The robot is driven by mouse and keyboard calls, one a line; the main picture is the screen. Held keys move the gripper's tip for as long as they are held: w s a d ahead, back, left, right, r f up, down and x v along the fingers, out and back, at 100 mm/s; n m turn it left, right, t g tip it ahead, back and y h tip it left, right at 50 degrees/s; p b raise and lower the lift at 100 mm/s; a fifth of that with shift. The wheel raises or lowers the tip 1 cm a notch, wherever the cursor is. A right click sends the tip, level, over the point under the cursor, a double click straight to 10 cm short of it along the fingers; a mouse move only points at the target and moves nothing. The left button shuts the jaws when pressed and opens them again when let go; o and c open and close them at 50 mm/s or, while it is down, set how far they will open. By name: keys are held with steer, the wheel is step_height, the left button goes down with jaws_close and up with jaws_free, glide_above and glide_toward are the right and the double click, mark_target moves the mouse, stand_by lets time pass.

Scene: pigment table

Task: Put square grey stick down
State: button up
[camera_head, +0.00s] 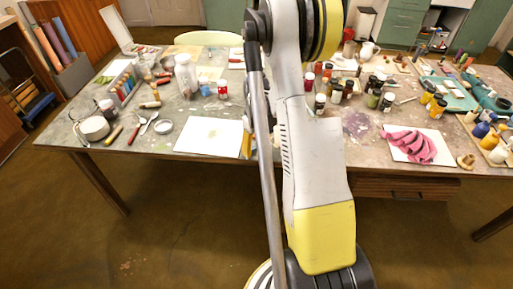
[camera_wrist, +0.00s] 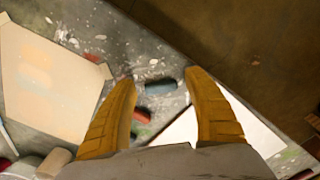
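In the wrist view a short blue-grey stick (camera_wrist: 161,87) lies on the table (camera_wrist: 165,50), close to its edge. I take it to be the square grey stick; its square section is too small to make out. My gripper (camera_wrist: 160,75) has its two yellow fingers spread apart above the table, with the stick in the gap between them and clear space on both sides. Nothing is held. In the head view my arm hides the stick and most of my gripper; one yellow finger (camera_head: 247,144) shows beside the arm.
A reddish-brown stick (camera_wrist: 142,116) lies close to the grey one. A white sheet (camera_wrist: 180,133) and a cream sheet (camera_wrist: 45,85) lie on either side.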

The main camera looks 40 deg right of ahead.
mark_target(256, 148)
step_height(256, 148, up, 12)
steer(key=p, duration=0.5)
steer(key=a+r+t, duration=0.1)
steer(key=a+r, duration=0.7)
steer(key=s+a+r+t, duration=0.2)
steer(key=s+a+r, duration=0.1)
steer(key=a, duration=0.4)
steer(key=s+a+r+t, duration=0.2)
steer(key=s+a+r, duration=0.1)
steer(key=a, duration=0.4)
steer(key=s+a+r+t, duration=0.2)
steer(key=s+a+r, duration=0.1)
steer(key=s+a, duration=0.2)
steer(key=shift+a+r+n, duration=0.2)
steer(key=shift+a+n, duration=0.2)
steer(key=shift+a, duration=0.7)
